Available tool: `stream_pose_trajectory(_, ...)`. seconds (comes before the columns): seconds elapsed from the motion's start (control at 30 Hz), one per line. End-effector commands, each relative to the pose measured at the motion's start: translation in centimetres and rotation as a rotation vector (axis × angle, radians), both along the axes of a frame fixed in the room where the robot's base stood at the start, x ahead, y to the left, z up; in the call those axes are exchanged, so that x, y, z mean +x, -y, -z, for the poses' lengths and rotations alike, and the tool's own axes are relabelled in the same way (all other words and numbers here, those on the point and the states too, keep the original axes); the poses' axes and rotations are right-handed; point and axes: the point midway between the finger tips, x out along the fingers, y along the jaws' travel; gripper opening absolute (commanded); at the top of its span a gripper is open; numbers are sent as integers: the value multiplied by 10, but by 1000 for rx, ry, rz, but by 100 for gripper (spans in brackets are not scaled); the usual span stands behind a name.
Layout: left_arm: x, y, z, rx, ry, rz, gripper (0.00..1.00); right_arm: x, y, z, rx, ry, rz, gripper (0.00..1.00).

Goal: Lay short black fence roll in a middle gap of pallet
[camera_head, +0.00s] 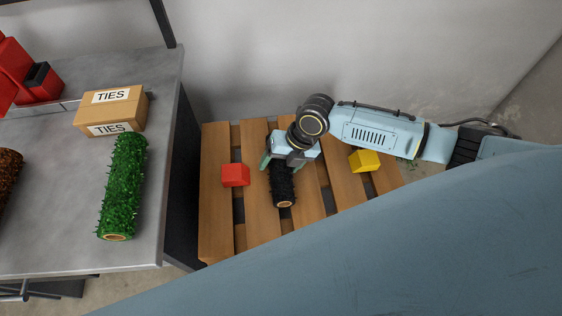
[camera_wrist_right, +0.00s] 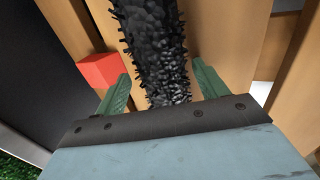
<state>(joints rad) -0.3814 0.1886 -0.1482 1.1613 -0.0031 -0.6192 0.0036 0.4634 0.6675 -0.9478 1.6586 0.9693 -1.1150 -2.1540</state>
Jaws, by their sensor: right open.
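The short black fence roll (camera_head: 283,186) lies on the wooden pallet (camera_head: 213,215), lengthwise with the slats, between the red block and the yellow block. Its near end shows a pale ring. My right gripper (camera_head: 280,163) is over the far end of the roll with its jaws open. In the right wrist view the roll (camera_wrist_right: 152,45) runs between the two green fingers (camera_wrist_right: 160,92), with room on both sides. I cannot tell whether the roll sits down in a gap or on a slat. My left gripper is not in view.
A red block (camera_head: 235,175) and a yellow block (camera_head: 364,161) sit on the pallet. On the grey table (camera_head: 60,215) at the left are a green roll (camera_head: 123,185), a TIES box (camera_head: 112,110) and a brown roll (camera_head: 8,172). A wall stands behind the pallet.

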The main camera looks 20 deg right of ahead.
Motion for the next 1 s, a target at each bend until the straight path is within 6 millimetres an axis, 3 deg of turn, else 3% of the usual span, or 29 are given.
stream_pose_trajectory(0.23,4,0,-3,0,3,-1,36,-3,6,6,-17,-12,3,78)
stream_pose_trajectory(0.4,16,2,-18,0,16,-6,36,-4,7,6,-19,-14,3,78)
stream_pose_trajectory(1.0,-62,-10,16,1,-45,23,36,-12,39,-100,-5,0,0,78)
